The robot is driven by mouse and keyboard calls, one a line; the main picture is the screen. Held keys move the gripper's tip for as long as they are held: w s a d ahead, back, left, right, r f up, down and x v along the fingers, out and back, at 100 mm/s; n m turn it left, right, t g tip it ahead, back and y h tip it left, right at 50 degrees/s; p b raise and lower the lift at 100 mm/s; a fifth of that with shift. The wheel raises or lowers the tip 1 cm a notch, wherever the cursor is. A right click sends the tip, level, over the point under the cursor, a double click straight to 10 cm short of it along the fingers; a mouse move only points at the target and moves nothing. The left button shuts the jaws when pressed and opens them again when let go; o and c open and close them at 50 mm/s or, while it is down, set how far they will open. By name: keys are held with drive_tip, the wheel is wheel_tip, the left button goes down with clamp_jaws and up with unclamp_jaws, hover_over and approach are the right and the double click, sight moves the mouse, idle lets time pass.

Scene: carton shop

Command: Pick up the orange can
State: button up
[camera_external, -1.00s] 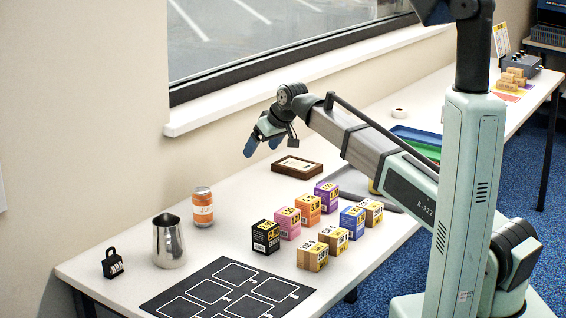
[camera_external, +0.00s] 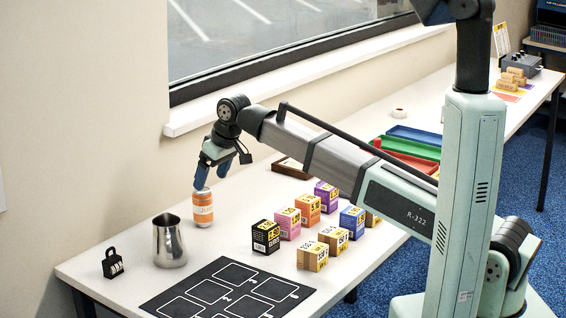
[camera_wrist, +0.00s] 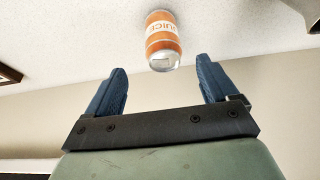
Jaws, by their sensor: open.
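The orange can (camera_external: 203,208) stands upright on the white table near the wall, behind and to the right of a metal pitcher. In the wrist view the can (camera_wrist: 162,40), with "JUICE" lettering, lies beyond the fingertips and roughly midway between them, not between the fingers. My gripper (camera_external: 211,180) is open and empty, its blue fingers pointing down at the top of the can. Its fingers also show in the wrist view (camera_wrist: 163,77), spread wide apart. Whether a fingertip touches the can cannot be told from the external view.
The metal pitcher (camera_external: 169,241) and a black padlock-shaped object (camera_external: 112,263) stand left of the can. Several small boxes (camera_external: 309,209) stand to the right. A black mat with white outlines (camera_external: 210,292) lies in front. The window sill (camera_external: 300,82) and wall are behind.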

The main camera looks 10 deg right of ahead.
sight(203, 204)
drive_tip(key=x, duration=0.4)
drive_tip(key=shift+f, duration=0.25)
drive_tip(key=shift+s+x, duration=0.1)
drive_tip(key=shift+x, duration=1.25)
drive_tip(key=shift+s+x, duration=0.15)
drive_tip(key=shift+x, duration=1.2)
drive_tip(key=shift+c, duration=0.5)
drive_tip(key=c, duration=0.9)
drive_tip(key=shift+c, duration=0.2)
